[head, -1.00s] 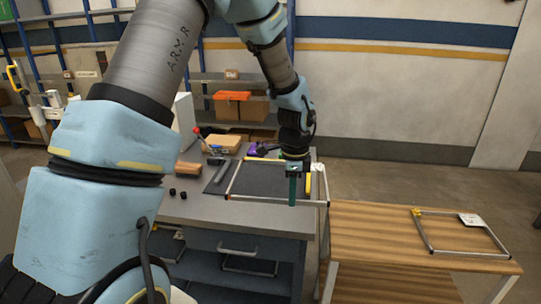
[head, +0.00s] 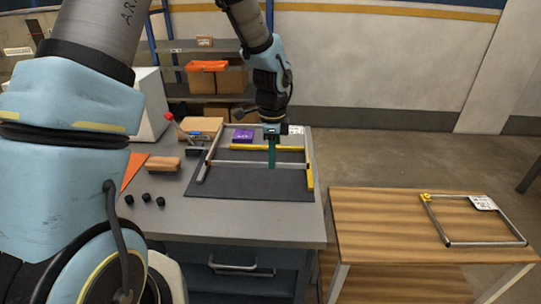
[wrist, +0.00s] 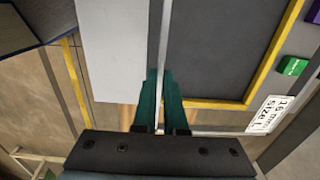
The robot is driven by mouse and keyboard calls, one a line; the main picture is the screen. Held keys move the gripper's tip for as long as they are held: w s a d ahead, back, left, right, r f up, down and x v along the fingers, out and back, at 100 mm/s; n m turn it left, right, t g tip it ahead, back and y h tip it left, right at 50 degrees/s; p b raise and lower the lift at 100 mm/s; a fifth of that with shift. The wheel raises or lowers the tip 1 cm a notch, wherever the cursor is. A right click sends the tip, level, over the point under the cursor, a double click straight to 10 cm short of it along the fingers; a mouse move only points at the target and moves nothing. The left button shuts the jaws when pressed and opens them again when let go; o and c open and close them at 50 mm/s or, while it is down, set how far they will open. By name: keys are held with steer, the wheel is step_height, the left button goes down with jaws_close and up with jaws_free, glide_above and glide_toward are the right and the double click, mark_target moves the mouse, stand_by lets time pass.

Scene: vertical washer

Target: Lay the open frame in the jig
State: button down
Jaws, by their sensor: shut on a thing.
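My gripper (head: 272,166) is shut on the near bar of a thin silver open frame (head: 240,162). In the wrist view the frame's bar (wrist: 165,40) runs between the teal fingertips (wrist: 160,115). A white label (wrist: 265,114) reading "16 mm size L" sits near its back right corner. The jig is a dark mat (head: 235,186) with a yellow back strip (head: 265,148) and a yellow right strip (head: 310,178). The frame appears raised above the jig, its back and right sides lying past the yellow strips in the wrist view. The exact gap cannot be told.
A second silver frame (head: 485,244) with a yellow corner and white label lies on the wooden table (head: 380,225) at right. Left of the mat are a wooden block (head: 163,163) and black knobs (head: 146,199). A purple box (head: 243,135) stands behind; a green block (wrist: 293,65) shows too.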

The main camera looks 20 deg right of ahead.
mark_target(272, 193)
steer(key=shift+f+b, duration=3.5)
steer(key=shift+f, duration=1.35)
steer(key=shift+f, duration=0.15)
steer(key=shift+w+d, duration=0.15)
steer(key=shift+w, duration=0.15)
steer(key=c, duration=0.9)
jaws_free()
steer(key=shift+p, duration=0.3)
step_height(272, 193, up, 8)
steer(key=p, duration=0.6)
